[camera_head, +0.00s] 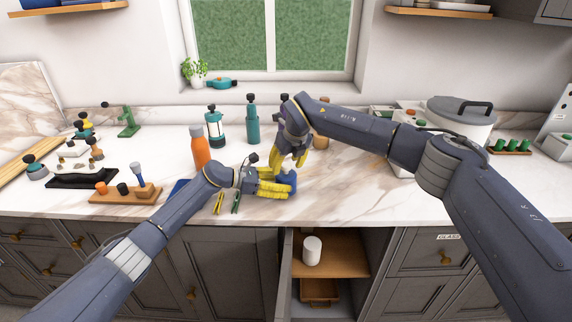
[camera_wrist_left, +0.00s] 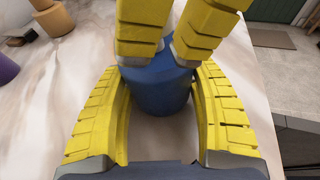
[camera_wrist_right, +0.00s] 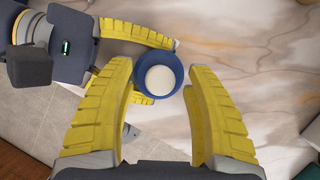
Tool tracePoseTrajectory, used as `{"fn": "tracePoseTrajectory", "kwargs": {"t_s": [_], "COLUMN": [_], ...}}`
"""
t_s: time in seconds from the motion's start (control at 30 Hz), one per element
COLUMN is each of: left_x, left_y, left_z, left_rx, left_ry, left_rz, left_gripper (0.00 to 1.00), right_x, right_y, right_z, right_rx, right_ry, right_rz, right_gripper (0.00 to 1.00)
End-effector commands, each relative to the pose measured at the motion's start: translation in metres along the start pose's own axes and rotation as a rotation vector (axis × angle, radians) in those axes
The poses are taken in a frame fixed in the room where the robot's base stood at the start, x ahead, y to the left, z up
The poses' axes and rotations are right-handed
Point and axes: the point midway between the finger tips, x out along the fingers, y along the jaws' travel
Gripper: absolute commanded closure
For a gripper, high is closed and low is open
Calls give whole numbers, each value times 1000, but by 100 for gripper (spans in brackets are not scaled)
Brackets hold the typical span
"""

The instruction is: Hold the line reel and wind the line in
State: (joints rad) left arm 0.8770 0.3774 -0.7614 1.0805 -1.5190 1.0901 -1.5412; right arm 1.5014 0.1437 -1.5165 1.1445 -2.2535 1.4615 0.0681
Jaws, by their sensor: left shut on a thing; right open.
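The line reel (camera_head: 288,180) is a blue round body standing near the counter's front edge. In the right wrist view its top shows a white disc inside a blue rim (camera_wrist_right: 160,78). My left gripper (camera_head: 282,185) is shut on the reel from the left; its yellow fingers lie on both sides of the blue body (camera_wrist_left: 157,92). My right gripper (camera_head: 289,164) is open and points down from above, its fingers on either side of the reel's top. No line or crank can be made out.
An orange bottle (camera_head: 200,147), a teal lantern (camera_head: 215,128) and a teal bottle (camera_head: 252,122) stand behind my left arm. Yellow and green clips (camera_head: 236,202) lie near the front edge. A lidded pot (camera_head: 462,118) stands right.

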Motion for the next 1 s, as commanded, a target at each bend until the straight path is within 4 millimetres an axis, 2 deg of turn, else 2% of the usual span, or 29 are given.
{"fn": "tracePoseTrajectory", "kwargs": {"t_s": [0.33,0.8,1.0], "left_x": [0,0,0], "left_y": [0,0,0], "left_z": [0,0,0], "left_rx": [0,0,0], "left_ry": [1,1,1], "left_rz": [1,1,0], "left_gripper": [54,54,54], "right_x": [2,1,1], "right_y": [0,0,0], "right_z": [0,0,0], "right_rx": [0,0,0], "right_ry": [0,0,-1], "right_rz": [0,0,-1], "right_gripper": [46,100,100]}}
